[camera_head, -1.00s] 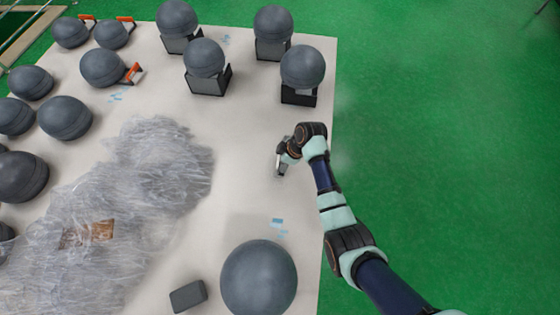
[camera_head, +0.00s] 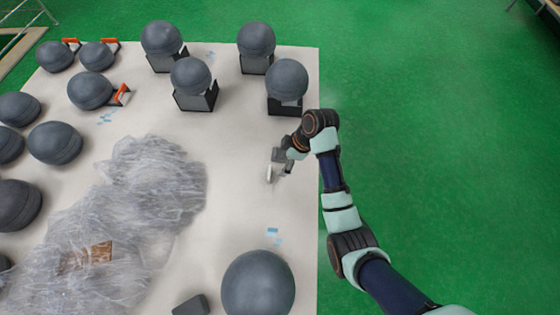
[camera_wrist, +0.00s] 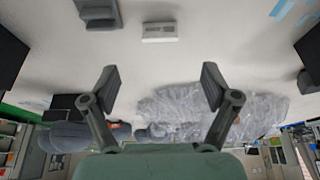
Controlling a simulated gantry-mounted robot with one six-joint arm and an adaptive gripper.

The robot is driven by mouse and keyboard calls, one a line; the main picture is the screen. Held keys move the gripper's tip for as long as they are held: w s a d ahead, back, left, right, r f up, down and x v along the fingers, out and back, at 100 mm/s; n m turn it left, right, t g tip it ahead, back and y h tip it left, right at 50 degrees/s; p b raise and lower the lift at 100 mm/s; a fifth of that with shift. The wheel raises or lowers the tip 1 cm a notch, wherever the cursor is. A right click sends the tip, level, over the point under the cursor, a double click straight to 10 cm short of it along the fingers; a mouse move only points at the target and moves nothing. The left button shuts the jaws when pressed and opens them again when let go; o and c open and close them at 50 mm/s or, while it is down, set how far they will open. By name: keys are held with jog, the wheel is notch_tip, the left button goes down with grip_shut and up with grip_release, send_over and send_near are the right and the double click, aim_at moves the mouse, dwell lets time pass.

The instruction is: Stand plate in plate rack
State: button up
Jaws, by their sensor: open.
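I see no plate and no plate rack that I can make out in either view. My gripper (camera_head: 278,165) is over the right part of the pale tabletop (camera_head: 235,205) in the head view. In the wrist view its two fingers stand wide apart with nothing between them, so my gripper (camera_wrist: 160,86) is open and empty. A small white block (camera_wrist: 160,32) lies on the pale surface beyond the fingertips, apart from them.
Crumpled clear plastic sheeting (camera_head: 150,185) covers the table's left middle. Several dark grey balls, some on black stands, sit at the back and left; one large ball (camera_head: 258,284) is at the front. A dark block (camera_head: 192,305) lies beside it. Bare tabletop surrounds my gripper.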

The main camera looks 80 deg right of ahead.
jog(key=shift+w, duration=0.15)
jog(key=w+a+r+t+h, duration=0.1)
jog(key=w+a+r+t, duration=0.1)
jog(key=w+a+r, duration=0.5)
jog(key=w+a+r+t+h, duration=0.1)
jog(key=w+a+r, duration=0.2)
jog(key=w+a, duration=0.85)
jog(key=a+r+t, duration=0.1)
jog(key=a+r, duration=0.3)
jog(key=a, duration=0.3)
jog(key=s+a+r+m+t+y, duration=0.1)
jog(key=a+r, duration=0.3)
jog(key=a, duration=0.4)
jog(key=s+a+r+t, duration=0.1)
jog(key=a+r+t, duration=0.2)
jog(key=a+r, duration=0.2)
jog(key=shift+s+a+m, duration=0.25)
jog(key=shift+a+m, duration=0.05)
jog(key=shift+a, duration=0.9)
jog(key=shift+d+r, duration=0.1)
jog(key=c, duration=0.9)
